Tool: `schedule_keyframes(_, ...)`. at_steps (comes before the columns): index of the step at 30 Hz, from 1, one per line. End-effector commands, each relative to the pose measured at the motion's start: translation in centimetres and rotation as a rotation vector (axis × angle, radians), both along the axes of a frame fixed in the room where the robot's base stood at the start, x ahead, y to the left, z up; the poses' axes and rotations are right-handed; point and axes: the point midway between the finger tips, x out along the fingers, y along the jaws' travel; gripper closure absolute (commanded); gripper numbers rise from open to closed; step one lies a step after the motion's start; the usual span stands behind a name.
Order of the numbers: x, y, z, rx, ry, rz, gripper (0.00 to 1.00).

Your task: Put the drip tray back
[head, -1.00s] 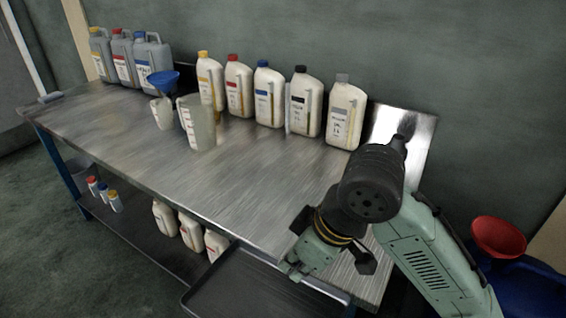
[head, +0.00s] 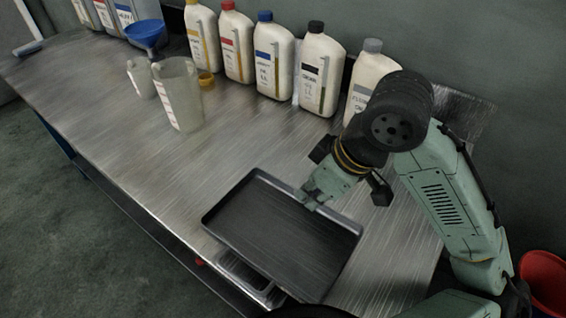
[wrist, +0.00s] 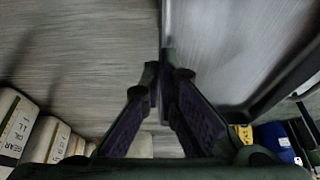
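The drip tray (head: 285,240) is a dark, shallow rectangular tray with a raised rim. In the head view it is over the front right part of the steel workbench, its near end reaching toward the front edge. My gripper (head: 309,203) is at its far right rim. In the wrist view the two fingers (wrist: 165,82) close around the rim of the tray (wrist: 225,40), one on each side. I cannot tell whether the tray's underside touches the bench or hangs a little above it.
Several white oil bottles (head: 275,60) stand along the back of the workbench (head: 120,150). A measuring jug (head: 180,95), a smaller jug (head: 141,78) and a blue funnel (head: 146,33) are at the left. A red funnel (head: 545,283) is at the lower right. The bench middle is clear.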

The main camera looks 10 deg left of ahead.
Motion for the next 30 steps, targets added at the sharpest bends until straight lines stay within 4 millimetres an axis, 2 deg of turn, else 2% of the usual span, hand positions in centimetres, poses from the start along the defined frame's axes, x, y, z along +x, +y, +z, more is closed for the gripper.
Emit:
schedule_keyframes(5, 2.8, 1.0, -0.6, -0.002, 0.002, 0.0, 1.0)
schedule_keyframes(12, 9.0, 3.0, -1.1, -0.001, 0.002, -0.001, 1.0)
schedule_keyframes(18, 13.3, 4.5, -1.4, -0.002, 0.001, -0.001, 1.0)
schedule_keyframes(21, 14.5, 4.9, -1.5, 0.0, 0.0, 0.0, 1.0)
schedule_keyframes(25, 15.1, 5.0, -1.7, 0.0, 0.0, -0.001, 1.0)
schedule_keyframes(30, 15.1, 5.0, -3.5, -0.001, 0.0, -0.001, 1.0)
